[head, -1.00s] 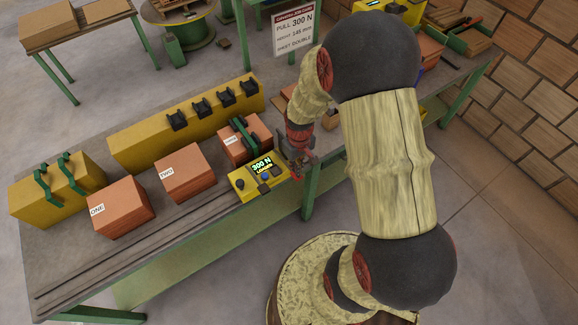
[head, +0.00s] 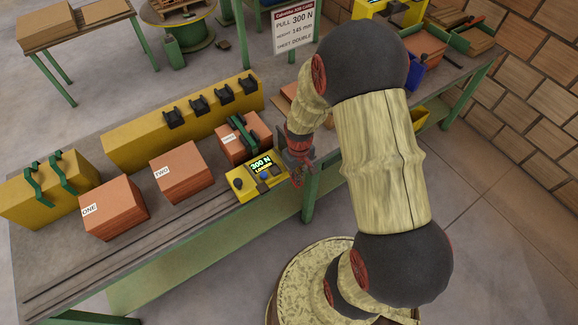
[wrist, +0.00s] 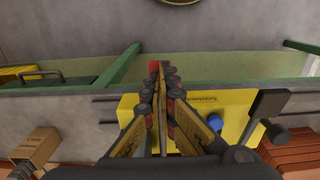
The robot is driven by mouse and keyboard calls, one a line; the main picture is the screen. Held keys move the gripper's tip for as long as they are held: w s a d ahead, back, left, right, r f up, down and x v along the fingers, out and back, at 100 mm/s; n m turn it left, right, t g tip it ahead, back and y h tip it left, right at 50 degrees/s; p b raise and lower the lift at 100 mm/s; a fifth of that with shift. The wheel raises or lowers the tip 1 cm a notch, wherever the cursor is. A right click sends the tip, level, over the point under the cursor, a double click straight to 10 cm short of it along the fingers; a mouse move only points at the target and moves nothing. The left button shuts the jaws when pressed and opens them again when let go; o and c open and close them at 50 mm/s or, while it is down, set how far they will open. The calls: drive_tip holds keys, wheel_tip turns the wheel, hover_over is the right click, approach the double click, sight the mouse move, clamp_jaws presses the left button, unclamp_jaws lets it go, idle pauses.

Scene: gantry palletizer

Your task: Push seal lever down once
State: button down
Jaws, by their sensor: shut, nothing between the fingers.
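A yellow control box (head: 246,193) sits at the front edge of the bench, its screen reading "300 N LOADED". It also shows in the wrist view (wrist: 240,103) with a blue knob (wrist: 215,121) and a dark lever with a flat square pad (wrist: 270,103), which I take for the seal lever. My gripper (head: 296,182) hangs at the box's right end in the head view. In the wrist view its fingers (wrist: 160,72) are shut together, empty, pointing past the box toward the bench edge, apart from the lever. The wrist view does not clearly show its height above the box.
Brick-red stacks marked ONE (head: 112,212) and TWO (head: 183,174) stand left of the box, and a green-strapped stack (head: 238,146) stands behind it. A long yellow rack (head: 150,137) with black holders runs behind. A cardboard carton (wrist: 38,146) lies near my gripper.

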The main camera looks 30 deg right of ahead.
drive_tip(key=shift+r, duration=0.1)
wheel_tip(320, 180, up, 7)
drive_tip(key=p, duration=0.5)
idle(0.3)
wheel_tip(320, 180, up, 5)
drive_tip(key=p, duration=0.3)
drive_tip(key=shift+p, duration=0.3)
idle(0.3)
